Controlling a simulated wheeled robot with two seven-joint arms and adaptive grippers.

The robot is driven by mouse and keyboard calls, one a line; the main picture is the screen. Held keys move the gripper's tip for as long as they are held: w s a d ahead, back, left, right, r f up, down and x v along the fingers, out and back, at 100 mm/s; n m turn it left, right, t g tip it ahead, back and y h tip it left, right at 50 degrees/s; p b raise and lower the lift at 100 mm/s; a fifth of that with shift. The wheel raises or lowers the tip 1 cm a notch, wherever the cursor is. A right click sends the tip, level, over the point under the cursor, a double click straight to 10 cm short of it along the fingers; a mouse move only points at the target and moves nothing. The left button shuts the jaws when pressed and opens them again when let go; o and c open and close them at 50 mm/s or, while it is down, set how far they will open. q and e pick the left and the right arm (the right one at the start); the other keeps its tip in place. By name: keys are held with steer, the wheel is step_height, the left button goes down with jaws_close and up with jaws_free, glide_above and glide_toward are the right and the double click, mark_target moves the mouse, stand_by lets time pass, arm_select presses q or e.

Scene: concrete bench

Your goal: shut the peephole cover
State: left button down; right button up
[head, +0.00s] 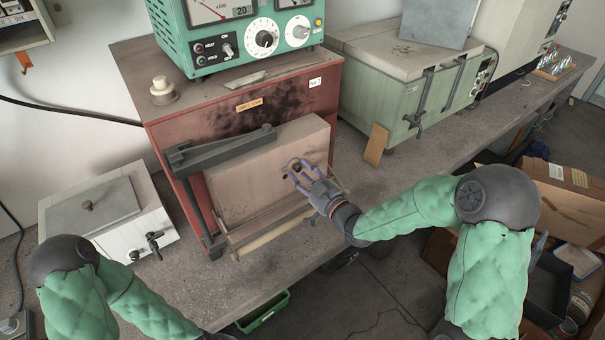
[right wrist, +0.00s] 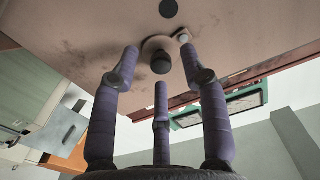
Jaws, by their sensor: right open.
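The furnace door (head: 255,180) is a beige slab on the front of the red furnace. In the right wrist view, the peephole (right wrist: 168,8) shows as a bare dark round spot on the door. The peephole cover (right wrist: 153,43), a small pale disc with a dark knob (right wrist: 161,63), sits beside the hole, apart from it. A small pale pivot (right wrist: 183,37) is at the disc's edge. My right gripper (head: 298,177) is open in front of the door, its purple fingers spread around the knob's area; contact cannot be told. In the head view the fingers partly hide this spot. My left gripper is out of view.
A dark hinge arm (head: 225,147) runs along the door's top left. A green meter box (head: 240,35) stands on the furnace. A white box (head: 110,215) is at left, a green chest (head: 405,90) at right. Cartons (head: 570,205) lie at lower right.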

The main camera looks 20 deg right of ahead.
steer(key=shift+w+a, duration=0.15)
steer(key=shift+w, duration=0.1)
